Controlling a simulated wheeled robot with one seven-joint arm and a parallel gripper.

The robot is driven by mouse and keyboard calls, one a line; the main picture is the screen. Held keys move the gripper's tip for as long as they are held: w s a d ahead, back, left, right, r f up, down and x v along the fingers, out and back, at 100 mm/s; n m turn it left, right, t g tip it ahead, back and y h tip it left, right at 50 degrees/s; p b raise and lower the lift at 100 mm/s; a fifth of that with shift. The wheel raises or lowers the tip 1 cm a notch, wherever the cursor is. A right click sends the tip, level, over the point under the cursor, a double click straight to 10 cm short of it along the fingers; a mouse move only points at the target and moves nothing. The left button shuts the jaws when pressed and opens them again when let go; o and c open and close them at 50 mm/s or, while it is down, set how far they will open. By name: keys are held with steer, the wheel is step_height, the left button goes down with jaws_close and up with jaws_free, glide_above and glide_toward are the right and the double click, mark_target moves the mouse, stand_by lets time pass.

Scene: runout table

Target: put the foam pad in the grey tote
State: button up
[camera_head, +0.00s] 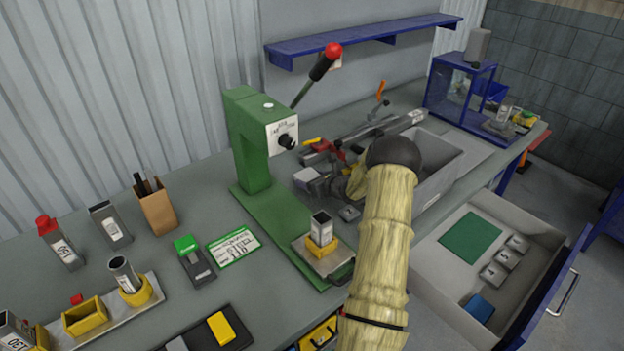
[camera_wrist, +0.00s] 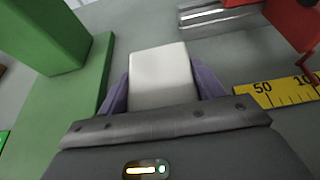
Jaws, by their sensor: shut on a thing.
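My gripper (camera_wrist: 161,95) is shut on a pale, whitish block that looks like the foam pad (camera_wrist: 160,72); its purple fingers press both sides. In the head view, the pale block (camera_head: 306,174) shows just right of the green press, with my gripper (camera_head: 318,182) at it, partly hidden by my arm. I cannot tell whether the pad touches the bench. The grey tote (camera_head: 452,168) stands on the bench to the right, behind my arm, which hides its left part. The visible part of its inside looks empty.
The green press (camera_head: 248,150) stands close to the left of my gripper. A red clamp (camera_head: 328,146) and a yellow ruler (camera_wrist: 282,89) lie close to the right. An open drawer (camera_head: 428,262) at right holds a green sheet and several small blocks. A blue shelf (camera_head: 365,40) hangs behind.

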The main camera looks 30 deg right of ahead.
steer(key=shift+f, duration=0.2)
steer(key=o, duration=0.9)
steer(key=shift+o, duration=0.2)
steer(key=shift+r, duration=0.15)
steer(key=shift+s+r, duration=0.1)
steer(key=shift+s, duration=0.05)
steer(key=b+v, duration=0.1)
steer(key=v, duration=1)
steer(key=shift+s+r+b, duration=0.1)
steer(key=shift+s+b, duration=0.25)
steer(key=shift+b, duration=0.05)
